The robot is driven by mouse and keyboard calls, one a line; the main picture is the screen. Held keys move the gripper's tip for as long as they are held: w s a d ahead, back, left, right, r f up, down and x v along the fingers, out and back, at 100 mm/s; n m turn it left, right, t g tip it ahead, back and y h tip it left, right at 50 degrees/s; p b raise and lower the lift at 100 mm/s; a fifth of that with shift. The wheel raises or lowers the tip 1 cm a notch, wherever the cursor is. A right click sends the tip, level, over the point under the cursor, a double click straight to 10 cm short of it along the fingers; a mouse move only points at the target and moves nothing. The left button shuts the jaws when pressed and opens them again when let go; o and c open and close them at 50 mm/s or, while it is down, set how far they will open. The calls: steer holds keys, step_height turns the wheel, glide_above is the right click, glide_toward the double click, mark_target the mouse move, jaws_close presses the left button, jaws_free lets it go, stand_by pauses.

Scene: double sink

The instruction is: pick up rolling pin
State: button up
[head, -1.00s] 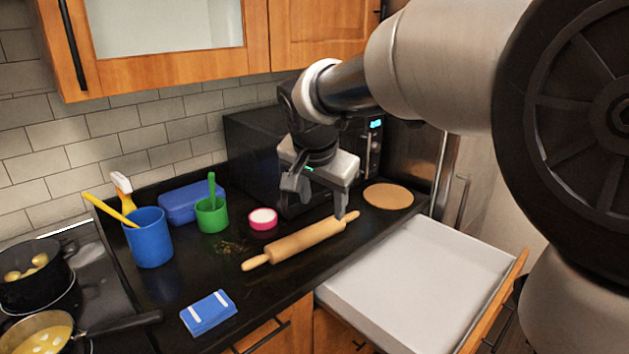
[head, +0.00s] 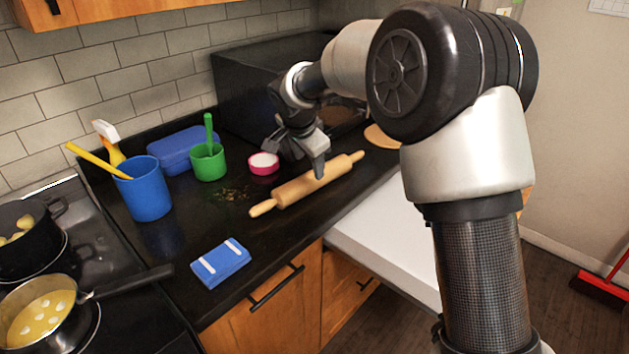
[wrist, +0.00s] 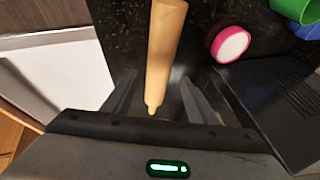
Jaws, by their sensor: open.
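The wooden rolling pin (head: 307,184) lies diagonally on the dark counter in the head view. My gripper (head: 297,160) is over it, near its middle to far end. In the wrist view the rolling pin (wrist: 164,50) runs from the top edge down toward the gripper (wrist: 160,100), with one handle between the two open fingers. The fingers stand apart on either side and hold nothing. Whether they are level with the pin or above it is hard to tell.
A pink-rimmed dish (head: 263,163) sits close behind the pin. A green cup (head: 208,162), blue cup (head: 147,190), blue box (head: 184,149) and blue sponge-like block (head: 220,263) stand to the left. A black microwave (head: 262,92) is behind.

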mark_target(314, 180)
steer(key=x, duration=0.9)
steer(key=shift+w+d, duration=0.2)
steer(key=shift+d, duration=0.05)
steer(key=c, duration=1.1)
steer(key=shift+r, duration=0.15)
steer(key=shift+c, duration=0.8)
